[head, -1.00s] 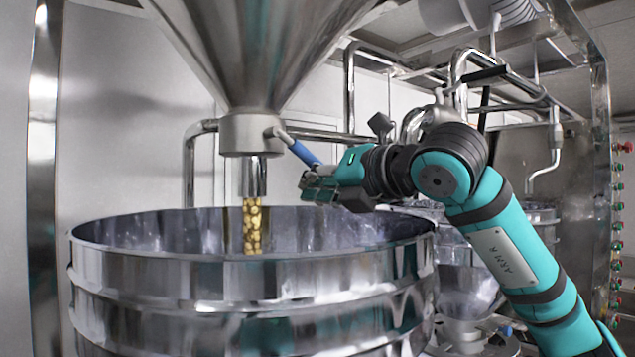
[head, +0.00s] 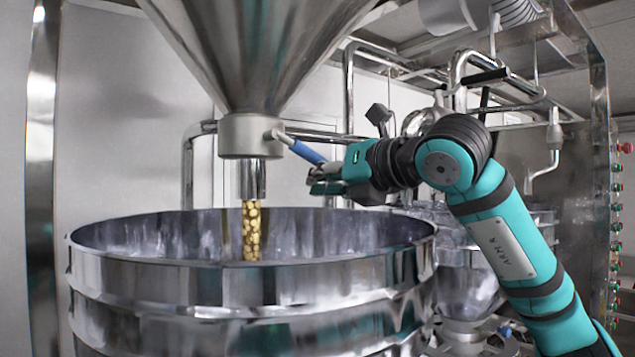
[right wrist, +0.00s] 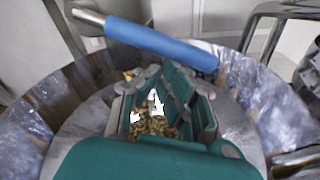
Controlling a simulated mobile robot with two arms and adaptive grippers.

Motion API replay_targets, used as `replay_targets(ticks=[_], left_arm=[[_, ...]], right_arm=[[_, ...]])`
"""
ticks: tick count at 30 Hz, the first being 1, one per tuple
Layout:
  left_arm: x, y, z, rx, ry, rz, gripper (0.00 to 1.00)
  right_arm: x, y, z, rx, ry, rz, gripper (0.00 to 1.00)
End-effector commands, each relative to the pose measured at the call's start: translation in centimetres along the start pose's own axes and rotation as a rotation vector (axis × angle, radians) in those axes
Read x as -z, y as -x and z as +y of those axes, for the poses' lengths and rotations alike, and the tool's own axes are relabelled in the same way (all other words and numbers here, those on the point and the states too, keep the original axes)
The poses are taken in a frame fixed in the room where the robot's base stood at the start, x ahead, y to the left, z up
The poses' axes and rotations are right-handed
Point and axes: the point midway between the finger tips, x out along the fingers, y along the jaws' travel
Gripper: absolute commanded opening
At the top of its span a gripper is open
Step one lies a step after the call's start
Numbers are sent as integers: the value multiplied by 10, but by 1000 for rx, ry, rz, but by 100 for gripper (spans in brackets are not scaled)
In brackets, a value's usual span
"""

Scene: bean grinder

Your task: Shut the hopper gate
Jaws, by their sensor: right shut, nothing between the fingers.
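The steel cone hopper (head: 255,55) hangs at the top of the head view. Its gate collar (head: 246,135) sits at the bottom, with a lever carrying a blue grip (head: 308,153) that slants down to the right. A stream of beans (head: 251,230) falls from the outlet pipe. My right gripper (head: 322,182) is shut and empty, just below the blue grip's lower end. The right wrist view shows the blue grip (right wrist: 160,42) crossing beyond the fingertips (right wrist: 163,72), not between them. Whether they touch it is unclear. My left gripper is not in view.
A wide steel drum (head: 250,290) stands open under the outlet, its rim below my right gripper. Beans (right wrist: 152,125) show in it in the right wrist view. Steel pipes (head: 349,95) run behind the lever. A button panel (head: 617,220) is at the far right.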

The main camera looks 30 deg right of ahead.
Motion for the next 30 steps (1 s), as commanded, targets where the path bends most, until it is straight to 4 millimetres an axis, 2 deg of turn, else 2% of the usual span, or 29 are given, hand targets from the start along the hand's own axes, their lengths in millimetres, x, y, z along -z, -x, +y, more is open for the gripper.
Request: replay_targets(ticks=[13, 30], left_arm=[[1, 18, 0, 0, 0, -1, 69], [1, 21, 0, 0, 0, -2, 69]], right_arm=[[-31, 4, -5, 42, 300, -3, 0], [-41, 6, -7, 42, 299, -3, 0]])
